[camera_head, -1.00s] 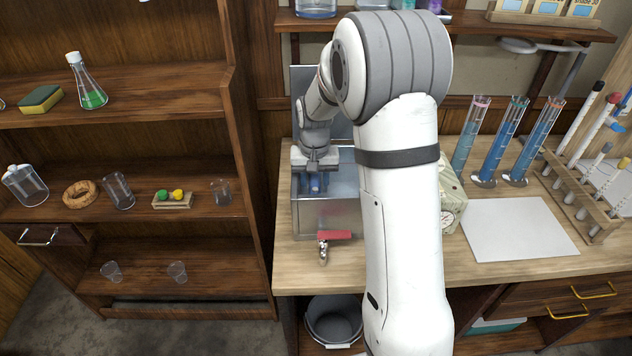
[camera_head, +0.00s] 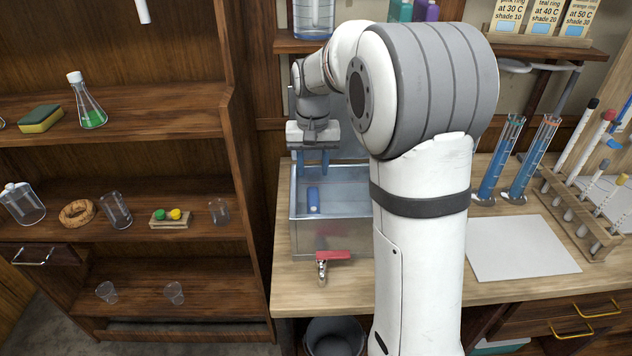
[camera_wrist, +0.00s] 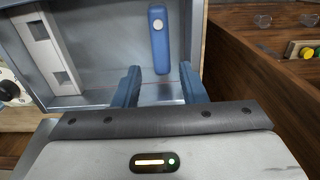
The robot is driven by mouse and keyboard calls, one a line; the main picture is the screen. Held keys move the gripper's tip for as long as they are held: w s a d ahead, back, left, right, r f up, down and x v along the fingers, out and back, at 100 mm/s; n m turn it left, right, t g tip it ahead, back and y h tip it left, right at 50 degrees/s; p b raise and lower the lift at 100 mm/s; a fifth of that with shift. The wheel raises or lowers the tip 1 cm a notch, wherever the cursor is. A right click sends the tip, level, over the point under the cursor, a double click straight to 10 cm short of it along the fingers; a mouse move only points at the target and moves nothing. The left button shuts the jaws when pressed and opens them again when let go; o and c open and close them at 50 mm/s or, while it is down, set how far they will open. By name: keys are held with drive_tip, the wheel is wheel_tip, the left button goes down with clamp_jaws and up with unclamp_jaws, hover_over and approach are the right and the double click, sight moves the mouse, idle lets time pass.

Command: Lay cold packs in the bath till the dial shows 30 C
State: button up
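The bath (camera_head: 335,240) is an open metal tank on the bench, with a red-handled tap (camera_head: 333,256) at its front. One blue cold pack (camera_head: 313,200) lies inside it; in the wrist view the pack (camera_wrist: 159,40) rests on the tank floor, clear of the fingers. My gripper (camera_head: 313,160) is above the back of the bath, fingers pointing down. The wrist view shows my gripper (camera_wrist: 159,88) with its two blue fingers apart and nothing between them. The dial's reading is not visible; my arm blocks that area in the head view.
A pale slotted strip (camera_wrist: 48,50) runs along one side inside the bath. Right of my arm are blue-filled cylinders (camera_head: 505,165), a white sheet (camera_head: 520,248) and a wooden rack (camera_head: 580,215). A shelf unit (camera_head: 130,235) stands left; a bucket (camera_head: 335,338) sits below.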

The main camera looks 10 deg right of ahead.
drive_tip(key=s+r+n+t, duration=0.1)
drive_tip(key=s+n+t, duration=0.1)
drive_tip(key=s, duration=2.4)
drive_tip(key=shift+d+t, duration=0.15)
drive_tip(key=shift+t, duration=0.35)
drive_tip(key=shift+r, duration=0.1)
idle(4.8)
